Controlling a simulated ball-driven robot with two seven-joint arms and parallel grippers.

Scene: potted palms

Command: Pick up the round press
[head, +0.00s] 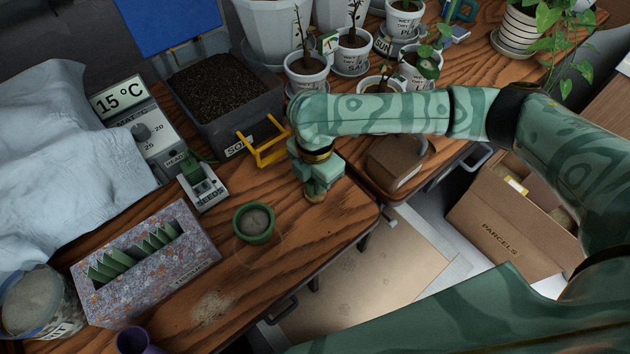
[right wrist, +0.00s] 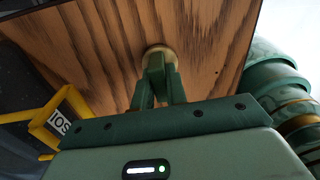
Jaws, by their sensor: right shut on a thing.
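The round press (head: 315,194) is a small pale wooden disc near the right edge of the wooden bench. My right gripper (head: 317,182) points down over it and is shut on it. In the right wrist view the press (right wrist: 160,50) shows as a tan round end between the closed green fingers (right wrist: 158,78). Most of its upper part is hidden by the fingers. I cannot tell whether it touches the wood or hangs just above it. My left gripper is not in view.
A green pot (head: 254,222) stands just left of the press. A soil bin (head: 225,100), a yellow frame (head: 262,148) and a seed device (head: 203,187) stand behind. A speckled box (head: 150,262) with green pieces is at left. The bench edge drops off at right.

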